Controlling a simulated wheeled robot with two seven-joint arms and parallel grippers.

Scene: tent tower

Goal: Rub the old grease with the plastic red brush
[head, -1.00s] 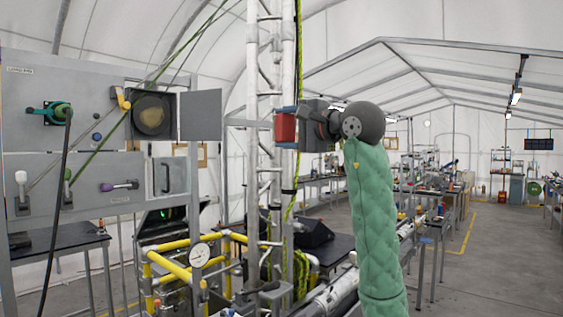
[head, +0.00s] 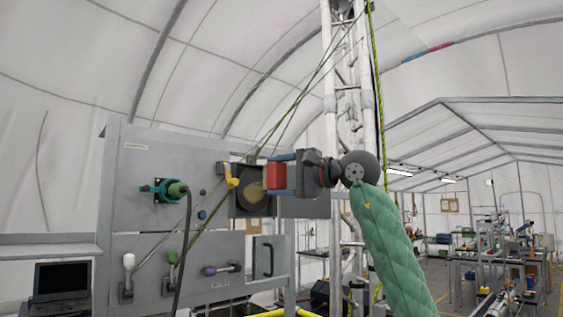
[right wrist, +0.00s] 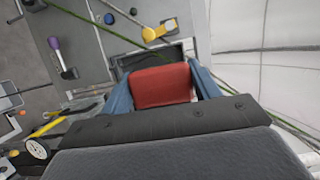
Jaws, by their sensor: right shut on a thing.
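The red brush (head: 275,178) is a plain red block between the blue fingers of my right gripper (head: 281,174). The right wrist view also shows the brush (right wrist: 160,88), with one blue finger on each side. The old grease (head: 249,197) is a brownish round patch inside an open square box on the grey panel. In the head view the brush overlaps the right side of this box. I cannot tell whether it touches the grease. In the right wrist view the brush hides most of the box interior. My left gripper is not in view.
The grey panel (head: 145,215) carries a yellow handle (head: 231,175), a green plug with a black hose (head: 172,190) and several levers. The box's open door (head: 313,205) stands behind my gripper. A green-yellow rope (head: 285,115) slants across. A laptop (head: 62,285) is at the lower left.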

